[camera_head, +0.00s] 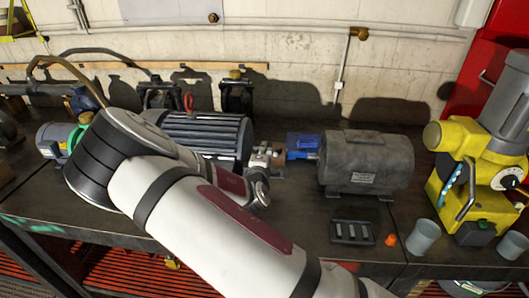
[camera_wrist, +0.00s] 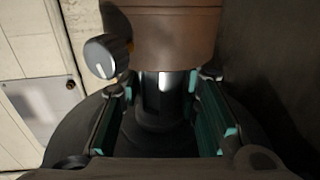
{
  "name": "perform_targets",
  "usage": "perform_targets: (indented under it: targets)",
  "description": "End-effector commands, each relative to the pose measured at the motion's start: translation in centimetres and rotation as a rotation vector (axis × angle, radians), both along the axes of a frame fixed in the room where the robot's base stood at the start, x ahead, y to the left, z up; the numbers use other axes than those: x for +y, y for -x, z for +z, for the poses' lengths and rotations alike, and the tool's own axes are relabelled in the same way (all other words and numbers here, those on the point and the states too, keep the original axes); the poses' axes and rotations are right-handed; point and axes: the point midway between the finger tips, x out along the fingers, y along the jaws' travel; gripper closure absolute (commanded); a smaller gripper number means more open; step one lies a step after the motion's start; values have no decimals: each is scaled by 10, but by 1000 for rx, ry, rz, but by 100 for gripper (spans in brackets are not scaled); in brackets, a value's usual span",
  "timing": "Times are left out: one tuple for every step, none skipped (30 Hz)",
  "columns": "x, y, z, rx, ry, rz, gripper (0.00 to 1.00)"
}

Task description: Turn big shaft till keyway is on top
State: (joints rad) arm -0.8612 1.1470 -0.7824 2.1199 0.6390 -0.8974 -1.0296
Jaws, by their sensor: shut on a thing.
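The shaft comes out of the brown cylindrical housing (camera_wrist: 165,35). The fingers are shut on the shaft; its far part lies in dark shadow between them. I cannot make out the keyway clearly. The shaft is not clearly visible in the head view.
A dark finned motor (camera_head: 205,136) is behind my arm. A yellow machine (camera_head: 478,170), grey cups (camera_head: 423,237) and a black tray (camera_head: 353,232) occupy the right side.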

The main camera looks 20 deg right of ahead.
Motion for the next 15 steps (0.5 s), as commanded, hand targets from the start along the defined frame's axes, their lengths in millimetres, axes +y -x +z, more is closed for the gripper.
perform_targets:
  targets:
    - [0,2,4,35,-20,-1,97]
    - [0,2,4,58,-30,0,97]
    - [0,2,5,91,-43,-1,97]
    - [0,2,5,116,-54,-1,97]
    - [0,2,5,142,-65,-1,97]
    - [0,2,5,177,-80,-1,97]
    - [0,2,5,203,-90,0,97]
    - [0,1,5,229,-101,1,97]
    - [0,1,4,265,-115,0,97]
    - [0,1,4,292,-127,1,97]
    - [0,0,4,317,-137,0,97]
    - [0,0,4,350,-152,1,97]
    - [0,-1,4,377,-163,0,97]
    - [0,-1,4,403,-175,1,97]
    - [-1,-1,3,438,-189,0,97]
